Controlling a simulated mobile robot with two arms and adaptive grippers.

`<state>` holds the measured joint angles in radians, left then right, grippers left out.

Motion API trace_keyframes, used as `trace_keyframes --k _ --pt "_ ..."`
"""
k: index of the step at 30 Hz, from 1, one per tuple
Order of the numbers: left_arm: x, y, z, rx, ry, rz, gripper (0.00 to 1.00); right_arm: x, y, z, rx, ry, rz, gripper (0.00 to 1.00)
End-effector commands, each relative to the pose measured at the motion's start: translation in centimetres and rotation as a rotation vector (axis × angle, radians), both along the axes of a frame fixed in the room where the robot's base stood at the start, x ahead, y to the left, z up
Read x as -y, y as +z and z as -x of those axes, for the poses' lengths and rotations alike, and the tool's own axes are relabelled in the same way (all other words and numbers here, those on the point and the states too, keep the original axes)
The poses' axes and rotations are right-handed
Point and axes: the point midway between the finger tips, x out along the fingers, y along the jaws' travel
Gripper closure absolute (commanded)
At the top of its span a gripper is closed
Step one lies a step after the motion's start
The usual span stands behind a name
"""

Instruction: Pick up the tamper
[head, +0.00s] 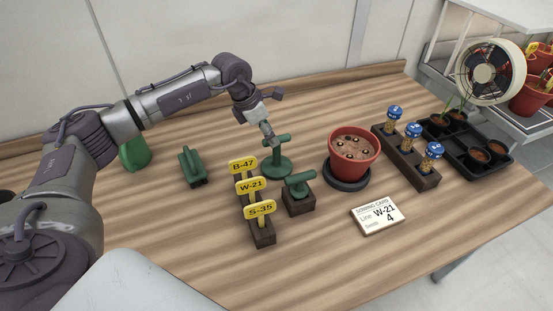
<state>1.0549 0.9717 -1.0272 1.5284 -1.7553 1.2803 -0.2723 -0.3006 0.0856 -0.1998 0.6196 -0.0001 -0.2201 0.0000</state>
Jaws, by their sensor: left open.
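The tamper (278,167) looks like the green tool with a bar handle and a flat round base, standing upright on the wooden table (320,255). My left gripper (271,137) is open and points down at the tamper's handle from above and behind. The fingertips overlap the handle's left end in the picture; I cannot tell whether they touch it. A second green tool with a bar handle (299,184) sits in a dark wooden block just in front. My right gripper is out of view.
Yellow tags (251,187) stand in a wooden holder left of the block. A red pot (354,151) of soil stands to the right, with a sowing card (378,214) in front. A green brush-like tool (191,168) lies left. The front table is clear.

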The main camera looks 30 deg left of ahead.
Motion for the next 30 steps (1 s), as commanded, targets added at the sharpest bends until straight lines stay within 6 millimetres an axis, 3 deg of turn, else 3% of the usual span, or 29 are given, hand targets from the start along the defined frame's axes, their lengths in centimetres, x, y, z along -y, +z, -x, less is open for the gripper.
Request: trace_keyframes --k 9,18,28,30 --pt "1.5 -3.8 -1.5 -0.003 -0.001 0.001 0.46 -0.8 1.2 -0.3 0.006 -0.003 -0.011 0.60" --pt "1.6 -4.4 -1.7 -0.001 0.000 0.000 0.46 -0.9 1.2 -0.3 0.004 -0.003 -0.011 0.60" --pt "1.6 -4.3 -1.7 -0.001 0.000 0.000 1.00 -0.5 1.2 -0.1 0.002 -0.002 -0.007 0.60" --pt "1.6 -4.3 -1.7 -0.001 0.000 0.000 1.00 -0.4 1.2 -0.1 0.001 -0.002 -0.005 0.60"
